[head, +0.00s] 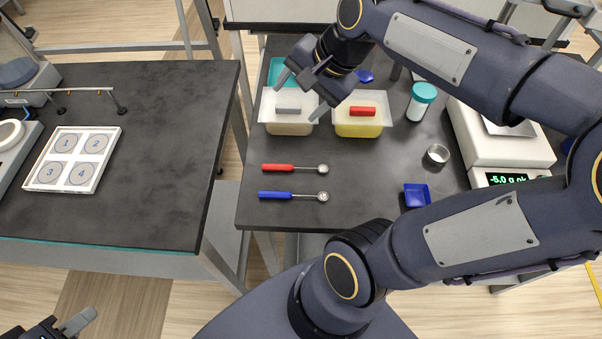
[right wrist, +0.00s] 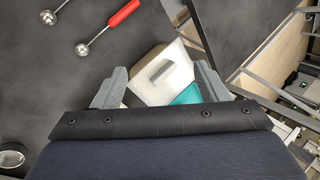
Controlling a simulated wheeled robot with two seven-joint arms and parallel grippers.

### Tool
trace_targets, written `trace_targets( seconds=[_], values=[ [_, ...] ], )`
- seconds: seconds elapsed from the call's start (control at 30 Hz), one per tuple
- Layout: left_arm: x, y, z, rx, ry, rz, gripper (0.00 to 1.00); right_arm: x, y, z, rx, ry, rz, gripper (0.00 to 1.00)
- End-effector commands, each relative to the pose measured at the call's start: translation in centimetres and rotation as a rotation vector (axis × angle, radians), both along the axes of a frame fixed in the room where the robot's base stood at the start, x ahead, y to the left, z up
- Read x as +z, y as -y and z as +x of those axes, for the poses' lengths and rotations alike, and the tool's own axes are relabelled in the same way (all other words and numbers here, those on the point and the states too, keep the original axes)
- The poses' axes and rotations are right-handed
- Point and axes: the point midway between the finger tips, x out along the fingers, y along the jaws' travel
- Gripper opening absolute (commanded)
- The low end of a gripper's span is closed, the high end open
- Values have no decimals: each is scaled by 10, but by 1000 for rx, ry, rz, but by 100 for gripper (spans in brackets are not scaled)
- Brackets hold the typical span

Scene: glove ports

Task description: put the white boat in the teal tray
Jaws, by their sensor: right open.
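The teal tray (head: 279,69) lies at the back left of the right-hand table, behind a tub, partly covered by my right gripper. A bit of it shows in the right wrist view (right wrist: 187,95). My right gripper (head: 301,96) is open and empty above the grey-handled tub (head: 290,127). Its fingers stand apart on both sides of that tub in the right wrist view (right wrist: 160,70). I cannot make out the white boat; a small white patch by the left finger in the right wrist view is too hidden to tell. My left gripper (head: 75,322) barely shows at the bottom left.
A yellow tub (head: 358,130) with a red handle, a teal-capped jar (head: 421,100), blue boats (head: 417,196), a metal cup (head: 437,155) and a balance (head: 500,140) stand on this table. Red and blue spoons (head: 294,168) lie in front. The left table (head: 165,150) has clear room.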

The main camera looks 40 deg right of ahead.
Motion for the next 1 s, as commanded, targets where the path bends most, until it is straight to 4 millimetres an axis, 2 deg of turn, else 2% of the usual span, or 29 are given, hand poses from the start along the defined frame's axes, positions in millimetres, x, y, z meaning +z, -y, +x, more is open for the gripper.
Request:
trace_targets(
  seconds=[0.03,0.1,0.2,0.33,0.5,1.0],
  values=[
    [0,0,0,0,0,0,32,-7,-18,-23,154,57,-56,67],
    [0,0,0,0,0,0,32,-19,-38,-48,362,130,-138,67],
    [0,0,0,0,0,0,32,-37,-60,-77,603,218,-242,67],
    [0,0,0,0,0,0,32,-56,-77,-99,806,295,-335,67],
    [0,0,0,0,0,0,32,-64,-84,-108,896,329,-378,67],
    [0,0,0,0,0,0,32,-64,-84,-108,896,327,-377,67]
  ],
)
